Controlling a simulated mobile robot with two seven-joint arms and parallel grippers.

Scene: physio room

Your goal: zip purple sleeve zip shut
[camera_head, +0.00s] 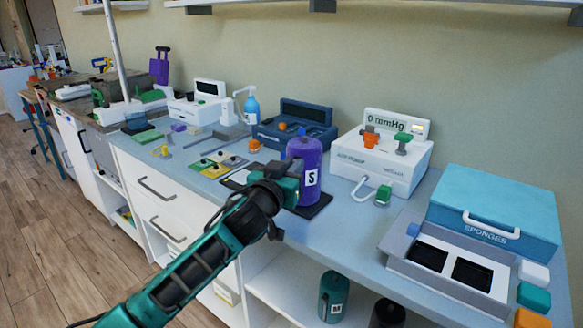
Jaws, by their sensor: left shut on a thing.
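The purple sleeve (311,156) stands upright on a dark base plate (318,207) on the blue-grey counter. It is a cylinder with a white label marked S on its front. My left gripper (289,184) is at the sleeve's left front side, below its top, and is shut on a small part there, seemingly the zip. The fingers and wrist hide the zip, so I cannot see how far it is closed. My right gripper is not in view.
Right of the sleeve stands a white gauge unit (381,160) with a hose; behind is a dark blue case (296,126). A grey tray (447,263) and blue sponges box (494,217) fill the right. Coloured cards (213,164) lie left. Labelled cylinders (333,296) stand on the shelf below.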

